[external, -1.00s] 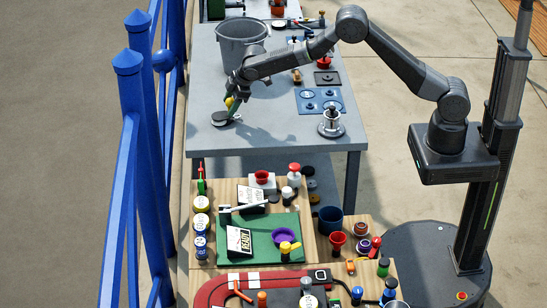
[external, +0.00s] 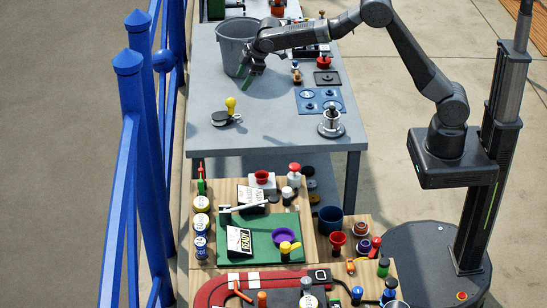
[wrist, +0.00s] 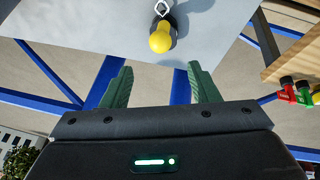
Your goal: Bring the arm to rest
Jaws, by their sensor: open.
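My gripper (external: 249,76) is above the grey table (external: 200,90), just in front of the grey bucket (external: 237,45). Its green fingers point down and are apart, with nothing between them. In the wrist view my gripper (wrist: 158,88) shows both green fingers spread. A small dark round piece with a yellow knob (external: 230,103) stands on the table near its left front edge, apart from my gripper. The yellow knob also shows in the wrist view (wrist: 160,40), beyond the fingertips.
A blue plate (external: 320,101) and a metal piece on a round base (external: 331,122) are on the table's right. A lower wooden bench with a green mat (external: 270,238) and many small items stands in front. Blue railing posts (external: 140,150) run along the left.

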